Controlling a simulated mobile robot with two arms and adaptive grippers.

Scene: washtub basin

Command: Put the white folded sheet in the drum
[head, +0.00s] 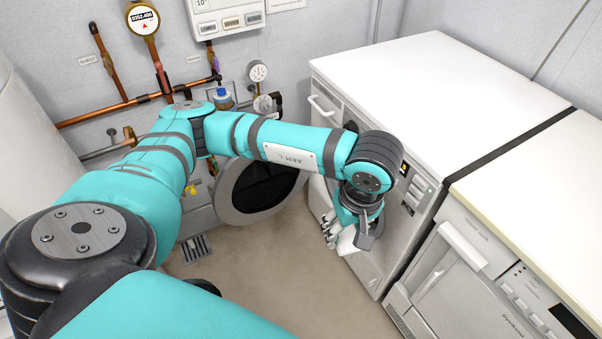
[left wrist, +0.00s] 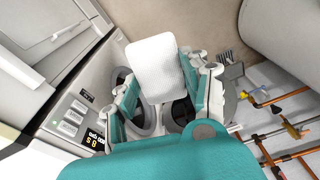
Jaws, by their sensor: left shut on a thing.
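The white folded sheet (left wrist: 155,68) is held between the two fingers of my left gripper (left wrist: 158,85) in the left wrist view. In the head view my left gripper (head: 348,228) hangs in front of the washing machine (head: 395,85), fingers down, with a small part of the sheet (head: 347,243) showing below it. The machine's round dark door (head: 262,188) stands open to the left of the gripper. The drum opening is mostly hidden behind my left arm in the head view; grey rings show partly behind the fingers in the wrist view. My right gripper is out of view.
A second white appliance (head: 530,200) stands close on the right. Copper pipes (head: 115,107) and gauges (head: 258,71) line the back wall. A floor drain (head: 196,249) lies at the left. The floor (head: 270,290) in front of the machines is clear.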

